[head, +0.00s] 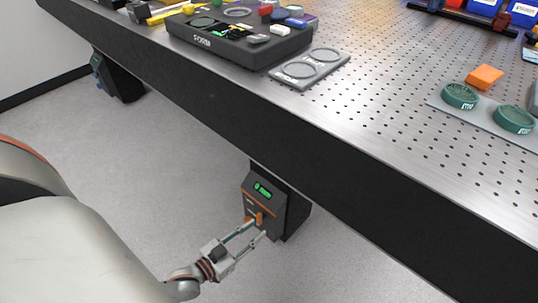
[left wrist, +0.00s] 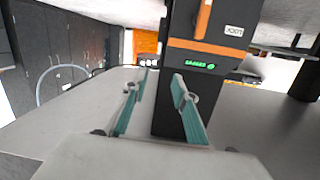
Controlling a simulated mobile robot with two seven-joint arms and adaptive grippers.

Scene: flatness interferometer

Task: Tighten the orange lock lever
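The orange lock lever (head: 259,218) is on the front of a dark box (head: 285,213) on the table's leg, below a green display (head: 263,190). In the left wrist view the lever (left wrist: 203,18) is near the top edge, beside an upside-down LOCK label (left wrist: 234,30). My left gripper (head: 257,230) is open in front of the box, its fingertips close to the lever. In the left wrist view the teal fingers (left wrist: 167,78) are apart with nothing held, and the lever is not between them. Contact cannot be told. My right gripper is not in view.
The perforated table (head: 390,115) overhangs the box, its dark side edge (head: 330,160) just above. On it are a black tray (head: 235,40), a grey plate with rings (head: 310,68), green round pieces (head: 460,95) and an orange block (head: 485,76). The floor (head: 150,150) beside the leg is clear.

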